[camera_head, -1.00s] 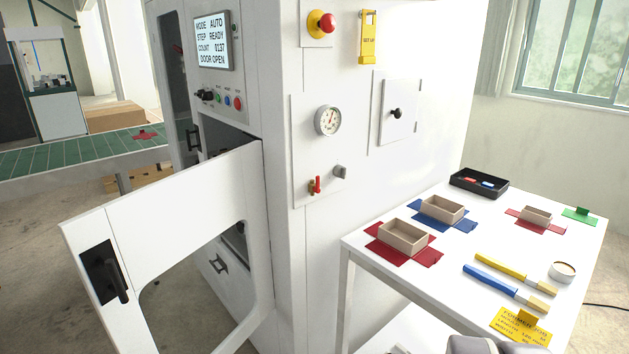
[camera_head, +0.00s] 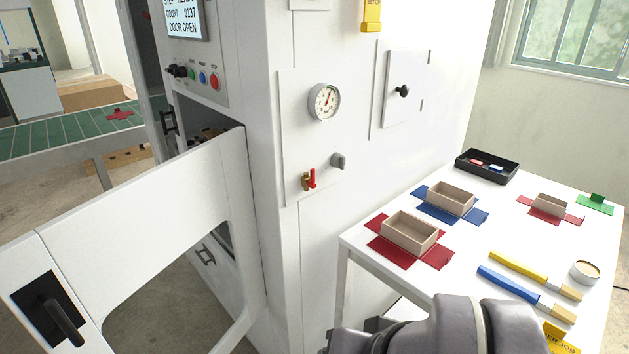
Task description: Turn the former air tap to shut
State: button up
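The air tap (camera_head: 309,180) is on the white side panel of the former, below the round pressure gauge (camera_head: 324,102). It has a small red lever, roughly upright, on a brass body. A grey knob (camera_head: 338,161) sits just to its right. My arm shows as grey links at the bottom of the view, in front of the table. My gripper is not in view, so its fingers cannot be seen. Nothing touches the tap.
The former's front door (camera_head: 150,215) stands open at left, its black handle toward me. The white table (camera_head: 470,250) at right holds open boxes on red and blue blanks, a black tray (camera_head: 487,166), brushes and a pot. The space before the tap panel looks clear.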

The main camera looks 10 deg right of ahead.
aim_at(312, 183)
jog(key=i+j+z, duration=0.2)
jog(key=i+j, duration=0.2)
jog(key=j, duration=0.25)
jog(key=i+j, duration=0.2)
jog(key=j, duration=0.15)
jog(key=i+z, duration=0.05)
